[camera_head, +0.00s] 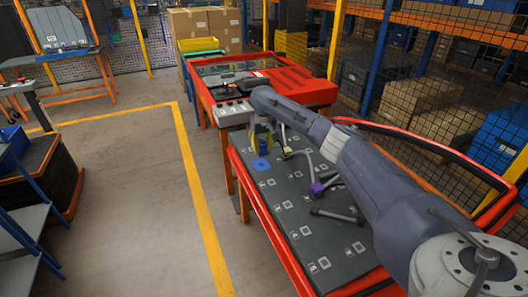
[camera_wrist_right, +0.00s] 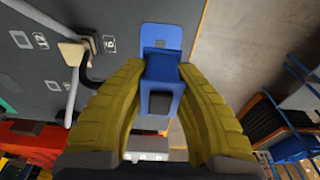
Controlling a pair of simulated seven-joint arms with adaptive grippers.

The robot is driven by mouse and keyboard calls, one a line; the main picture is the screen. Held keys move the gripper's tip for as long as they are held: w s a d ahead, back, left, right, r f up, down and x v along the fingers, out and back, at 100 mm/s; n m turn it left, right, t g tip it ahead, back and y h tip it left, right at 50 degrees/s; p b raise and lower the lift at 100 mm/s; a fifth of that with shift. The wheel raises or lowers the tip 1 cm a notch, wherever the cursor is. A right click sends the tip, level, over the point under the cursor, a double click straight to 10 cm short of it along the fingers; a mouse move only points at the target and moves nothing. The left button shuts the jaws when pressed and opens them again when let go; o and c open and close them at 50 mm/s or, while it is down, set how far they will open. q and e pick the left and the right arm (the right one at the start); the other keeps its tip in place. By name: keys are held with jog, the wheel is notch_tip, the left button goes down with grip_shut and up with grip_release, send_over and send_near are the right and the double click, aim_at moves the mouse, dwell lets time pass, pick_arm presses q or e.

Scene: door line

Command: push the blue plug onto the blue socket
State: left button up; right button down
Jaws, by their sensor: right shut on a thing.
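My right gripper (camera_head: 262,137), with yellow fingers, points down over the far left part of the dark board. In the right wrist view my right gripper (camera_wrist_right: 158,100) is shut on the blue plug (camera_wrist_right: 162,72), one finger on each side. The blue socket (camera_head: 261,165) is a flat blue piece on the board, just in front of the fingers in the head view. In the wrist view the blue socket (camera_wrist_right: 161,38) shows beyond the plug, which overlaps its near edge. I cannot tell whether they touch. My left gripper is not in view.
The dark board (camera_head: 285,235) has a red frame and several white-marked spots. A cream plug (camera_head: 287,153) with a grey cable, a purple plug (camera_head: 317,188) and a dark connector (camera_head: 336,215) lie to the right. A red bench (camera_head: 318,88) stands behind.

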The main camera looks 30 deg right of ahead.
aim_at(262, 140)
jog(key=shift+w, duration=0.55)
jog(key=shift+w+d+f, duration=0.1)
jog(key=shift+w+f, duration=0.05)
jog(key=shift+f, duration=2.75)
jog(key=shift+f, duration=0.75)
jog(key=shift+f, duration=0.3)
jog(key=c, duration=1.1)
grip_release()
jog(key=shift+f, duration=0.1)
jog(key=shift+s+r, duration=0.25)
jog(key=shift+r, duration=1.75)
jog(key=shift+s+r, duration=0.2)
jog(key=shift+r, duration=1.8)
jog(key=shift+s+r, duration=0.25)
jog(key=shift+r, duration=1.75)
